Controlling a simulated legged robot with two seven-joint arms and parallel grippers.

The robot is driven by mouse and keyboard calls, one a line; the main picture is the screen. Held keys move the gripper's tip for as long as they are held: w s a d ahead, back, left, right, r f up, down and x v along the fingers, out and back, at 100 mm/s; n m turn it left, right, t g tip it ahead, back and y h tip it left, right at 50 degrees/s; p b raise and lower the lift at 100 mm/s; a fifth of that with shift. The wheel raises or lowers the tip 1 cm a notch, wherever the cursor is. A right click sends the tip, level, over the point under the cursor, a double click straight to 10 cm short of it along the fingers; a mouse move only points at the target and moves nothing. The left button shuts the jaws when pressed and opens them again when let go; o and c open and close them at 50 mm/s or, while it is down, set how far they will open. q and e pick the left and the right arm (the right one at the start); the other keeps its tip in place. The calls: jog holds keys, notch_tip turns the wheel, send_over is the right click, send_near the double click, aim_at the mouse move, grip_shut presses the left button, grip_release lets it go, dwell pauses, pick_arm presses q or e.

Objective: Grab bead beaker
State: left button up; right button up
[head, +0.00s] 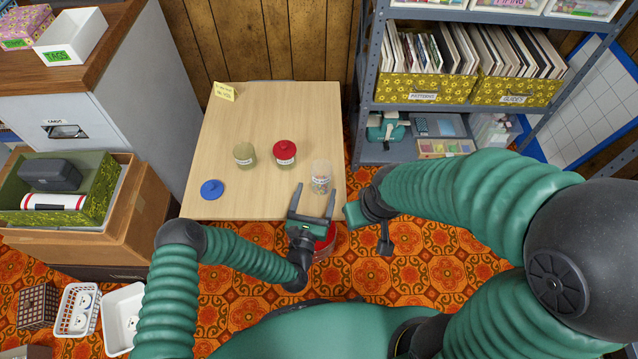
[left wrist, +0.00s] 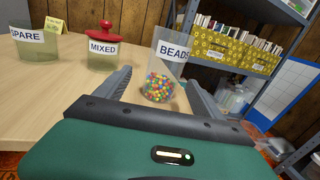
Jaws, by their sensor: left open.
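The bead beaker (head: 320,176) is a clear beaker standing upright near the table's front right corner. In the left wrist view the beaker (left wrist: 158,86) carries a "BEADS" label and holds many-coloured beads in its lower part. My left gripper (head: 314,190) is open at the table's front edge, pointing at the beaker. In the left wrist view the beaker shows between the two fingers (left wrist: 160,78), with a visible gap on each side; contact is not seen. My right gripper (head: 356,213) is off the table's right front corner, and its jaws are not clear.
A "MIXED" jar with a red lid (head: 285,153) and an open "SPARE" jar (head: 244,153) stand left of the beaker. A blue lid (head: 212,189) lies at the table's front left. A red container (head: 326,241) is below the front edge. A metal shelf (head: 385,150) stands right.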

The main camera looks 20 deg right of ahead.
aim_at(323, 173)
pick_arm(q)
jog(key=b+x, duration=0.3)
jog(key=x, duration=0.4)
jog(key=shift+w+d+f, duration=0.1)
jog(key=shift+d, duration=0.25)
jog(key=c, duration=1.5)
jog(key=shift+r, duration=0.2)
